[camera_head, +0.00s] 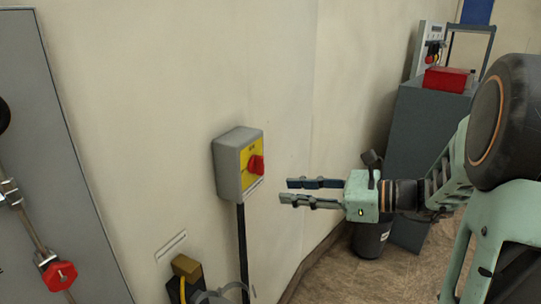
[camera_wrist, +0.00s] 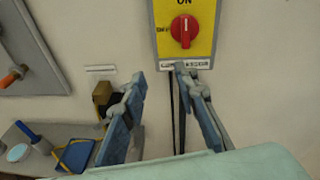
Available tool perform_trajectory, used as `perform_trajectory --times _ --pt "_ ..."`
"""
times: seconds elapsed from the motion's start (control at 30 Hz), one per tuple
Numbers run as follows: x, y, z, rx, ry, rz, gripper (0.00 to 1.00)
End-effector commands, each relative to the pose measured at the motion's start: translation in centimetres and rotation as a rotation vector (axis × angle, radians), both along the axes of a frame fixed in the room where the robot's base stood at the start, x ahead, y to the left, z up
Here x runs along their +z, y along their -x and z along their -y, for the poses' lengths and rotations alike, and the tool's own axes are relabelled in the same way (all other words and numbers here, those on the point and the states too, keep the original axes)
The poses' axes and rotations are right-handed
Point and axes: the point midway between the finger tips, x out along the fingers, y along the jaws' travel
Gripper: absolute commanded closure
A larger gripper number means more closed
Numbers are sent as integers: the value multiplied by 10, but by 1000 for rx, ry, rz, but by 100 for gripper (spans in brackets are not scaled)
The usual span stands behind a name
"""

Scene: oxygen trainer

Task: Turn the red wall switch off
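The red wall switch is a red rotary knob (camera_head: 256,165) on a yellow plate, on the front of a grey box (camera_head: 229,166) fixed to the wall. In the wrist view the red knob (camera_wrist: 184,31) shows at the top, its white line upright toward the "ON" label; an "OFF" label is on its left. My gripper (camera_head: 285,191) is open and empty, to the right of the box and a little below the knob, apart from it. In the wrist view my gripper's fingers (camera_wrist: 160,78) show below the knob, with a gap between them.
A black conduit (camera_head: 242,250) runs down from the box. A brass-coloured block (camera_head: 187,267) with a yellow cable is low on the wall. A grey panel (camera_head: 55,150) with a red valve handle (camera_head: 59,276) stands left. A grey cabinet (camera_head: 418,125) bears a red box (camera_head: 447,79) at right.

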Motion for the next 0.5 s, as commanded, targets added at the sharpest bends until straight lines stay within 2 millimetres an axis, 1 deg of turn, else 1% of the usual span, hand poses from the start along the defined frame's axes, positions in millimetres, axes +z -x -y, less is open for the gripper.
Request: perform_trajectory --times 0.03,0.1,0.3,0.4,0.5 --pt "7 -3 8 -28 -55 -16 72" --pt "15 -5 15 -52 -124 -30 72" --pt "28 -10 29 -93 -242 -48 72" --pt "30 -11 29 -97 -260 -51 72" --pt "31 -16 22 -96 -263 -51 72"
